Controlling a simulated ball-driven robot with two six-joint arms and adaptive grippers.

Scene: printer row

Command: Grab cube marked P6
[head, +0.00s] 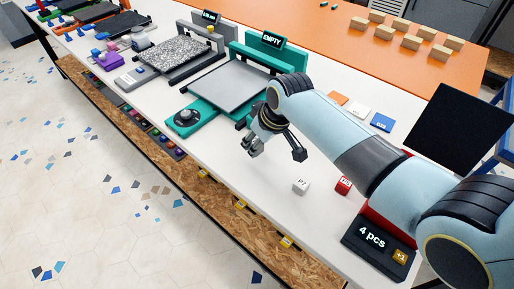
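A white cube (301,186) with a dark mark starting with P sits on the white table. A red cube (343,185) with a pale label sits to its right, partly beside my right forearm; its label is too small to read surely. I cannot tell which cube is marked P6. My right gripper (276,153) hangs above the table, up and left of the white cube, with its fingers apart and nothing between them. My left gripper is not in view.
A teal printer (184,118) with an EMPTY sign (272,40) stands left of my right gripper. Orange, white and blue tiles (381,122) lie behind my arm. A "4 pcs" display (373,238) stands at the near right. The table's front edge is clear near the white cube.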

